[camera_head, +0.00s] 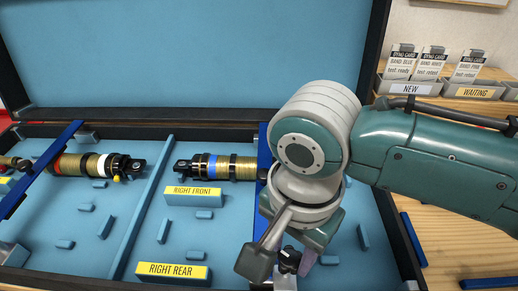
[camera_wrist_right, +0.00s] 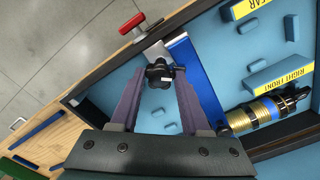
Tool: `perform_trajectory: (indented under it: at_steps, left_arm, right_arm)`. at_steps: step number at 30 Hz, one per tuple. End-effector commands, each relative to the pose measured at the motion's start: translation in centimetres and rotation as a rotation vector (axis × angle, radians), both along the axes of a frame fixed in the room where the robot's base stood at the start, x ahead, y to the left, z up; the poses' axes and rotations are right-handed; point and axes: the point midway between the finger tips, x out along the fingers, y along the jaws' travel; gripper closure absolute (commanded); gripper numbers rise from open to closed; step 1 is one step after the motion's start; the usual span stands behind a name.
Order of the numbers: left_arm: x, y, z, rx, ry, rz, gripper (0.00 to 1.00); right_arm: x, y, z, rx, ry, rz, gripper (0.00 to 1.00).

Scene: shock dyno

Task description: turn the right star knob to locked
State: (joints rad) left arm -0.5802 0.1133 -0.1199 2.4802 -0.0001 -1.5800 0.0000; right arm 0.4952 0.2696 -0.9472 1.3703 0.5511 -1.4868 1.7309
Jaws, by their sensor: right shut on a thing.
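The black right star knob (camera_wrist_right: 160,73) shows in the right wrist view, near the end of a blue bar (camera_wrist_right: 200,75) at the case's edge. My right gripper (camera_wrist_right: 158,80) has one purple finger on each side of the knob and is shut on it. In the head view my right gripper (camera_head: 296,262) points down at the front of the case, and its wrist hides most of the bar and knob. I cannot read a locked mark or the knob's angle. My left gripper is not in view.
The blue-lined case (camera_head: 75,240) holds shock absorbers, one (camera_head: 215,167) behind the RIGHT FRONT label (camera_head: 194,196). Another blue bar (camera_head: 40,170) crosses the left side. A red handle (camera_wrist_right: 131,23) is near the knob. Card bins (camera_head: 410,87) stand back right.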

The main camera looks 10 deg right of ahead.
Motion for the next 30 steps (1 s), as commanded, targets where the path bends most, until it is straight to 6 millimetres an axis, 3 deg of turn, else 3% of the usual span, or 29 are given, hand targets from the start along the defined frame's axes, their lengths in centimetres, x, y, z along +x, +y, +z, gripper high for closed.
perform_trajectory:
  at_steps: [8, 15, 30]
  left_arm:
    - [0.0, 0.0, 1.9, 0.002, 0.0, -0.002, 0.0]
    - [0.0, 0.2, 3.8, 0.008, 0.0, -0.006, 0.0]
    - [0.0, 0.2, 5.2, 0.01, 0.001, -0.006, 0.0]
  right_arm:
    - [-0.1, 0.0, 0.4, 0.0, 0.005, 0.078, 1.0]
    - [-0.2, 0.0, 0.3, 0.0, 0.005, 0.248, 1.0]
    - [-0.1, 0.0, 0.1, 0.001, 0.003, 0.578, 1.0]
